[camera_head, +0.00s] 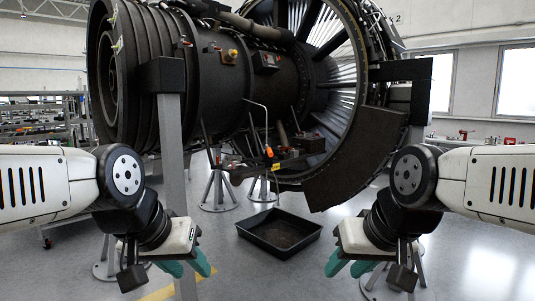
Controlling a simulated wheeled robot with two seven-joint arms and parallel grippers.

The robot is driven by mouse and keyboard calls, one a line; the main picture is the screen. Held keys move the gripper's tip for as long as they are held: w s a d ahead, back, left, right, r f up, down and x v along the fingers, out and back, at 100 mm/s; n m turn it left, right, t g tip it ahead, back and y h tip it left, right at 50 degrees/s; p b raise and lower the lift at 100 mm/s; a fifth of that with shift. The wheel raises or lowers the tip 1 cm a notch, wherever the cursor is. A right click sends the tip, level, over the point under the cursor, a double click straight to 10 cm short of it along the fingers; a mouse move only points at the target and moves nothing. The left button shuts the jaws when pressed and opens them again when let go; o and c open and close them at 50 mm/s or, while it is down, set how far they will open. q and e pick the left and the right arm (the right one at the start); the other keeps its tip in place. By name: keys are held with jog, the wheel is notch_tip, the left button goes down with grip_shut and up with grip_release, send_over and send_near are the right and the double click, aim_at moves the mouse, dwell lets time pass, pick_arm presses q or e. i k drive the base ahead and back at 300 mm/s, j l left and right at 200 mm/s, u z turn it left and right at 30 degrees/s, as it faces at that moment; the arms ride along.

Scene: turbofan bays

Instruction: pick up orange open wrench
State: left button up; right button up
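I cannot make out an orange open wrench for certain. A small orange piece (269,152) shows at the lower end of a thin pale bent rod or cable in front of the engine; it is too small to tell what it is. My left gripper (187,267) hangs low left of centre, its teal fingers apart with nothing seen between them. My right gripper (348,267) hangs low right of centre, its teal fingers also apart and apparently empty. Both are well below and apart from the orange piece.
A large dark turbofan engine (225,85) fills the upper middle, on grey stands (172,150). A black tray (250,245) lies on the floor between my grippers. Shelving (35,118) stands at left. A bench with small items (465,133) is at back right.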

aim_at(269, 152)
jog(key=u, duration=0.35)
jog(key=i+l+u, duration=0.15)
jog(key=u, duration=0.55)
jog(key=i+l+u, duration=0.2)
jog(key=l, duration=0.25)
jog(key=i+l+u, duration=0.25)
jog(key=l, duration=0.2)
jog(key=l+u, duration=0.2)
jog(key=l, duration=0.25)
jog(key=l+u, duration=0.2)
jog(key=l, duration=0.3)
jog(key=i, duration=0.05)
